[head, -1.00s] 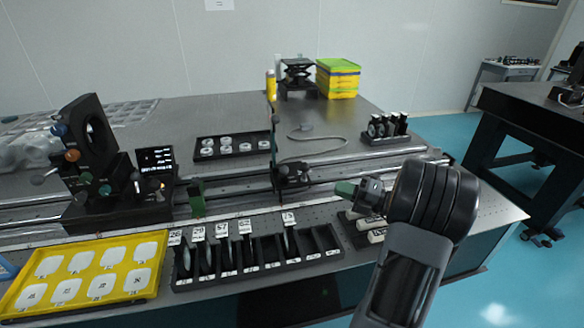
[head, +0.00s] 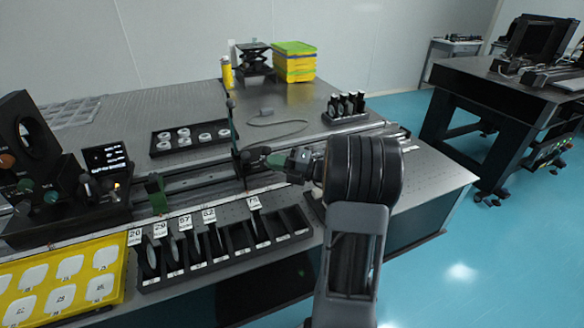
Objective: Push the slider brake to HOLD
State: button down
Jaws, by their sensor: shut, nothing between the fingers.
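The slider is a black carriage (head: 241,166) with a tall post, sitting on the long rail (head: 190,182) in the middle of the table. Its brake and any HOLD marking are too small to make out. My gripper (head: 272,160) is shut and empty, with green fingertips pointing left, just right of the slider at about the height of its clamp. I cannot tell whether the fingertips touch it. My wrist hides the rail behind it.
A black rack (head: 222,262) of numbered plates stands in front of the rail, with a yellow tray (head: 118,291) at the left. A black optical mount (head: 38,165) stands at the far left. A lens tray (head: 190,139) and a cable (head: 280,124) lie behind the rail.

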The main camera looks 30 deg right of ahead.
aim_at(246, 159)
jog(key=shift+b+x, duration=0.3)
jog(key=shift+x, duration=2.15)
jog(key=shift+r, duration=0.1)
